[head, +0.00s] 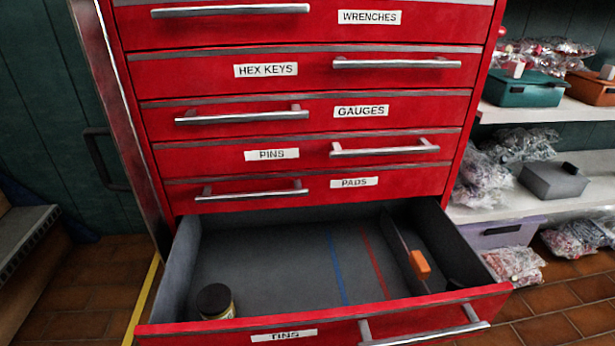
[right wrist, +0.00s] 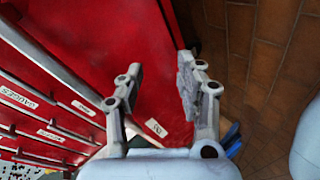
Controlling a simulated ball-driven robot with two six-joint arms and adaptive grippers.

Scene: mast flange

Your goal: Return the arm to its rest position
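My right gripper (right wrist: 158,85) shows in the right wrist view with its two fingers spread apart and nothing visible between them. It is beside the red tool cabinet (right wrist: 100,35), whose labelled drawer fronts are on the left of that view. Neither gripper shows in the head view, and my left gripper is not in any view. In the head view the cabinet (head: 300,74) fills the middle, with its drawer labelled TINS (head: 220,332) pulled open. A small jar with a black lid (head: 215,302) stands at the drawer's front left.
The open drawer juts forward. An orange piece (head: 420,264) sits at its divider; blue and red lines mark its floor. Shelves (head: 540,108) at right hold bagged parts, a teal box (head: 523,90) and a grey box (head: 553,181).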

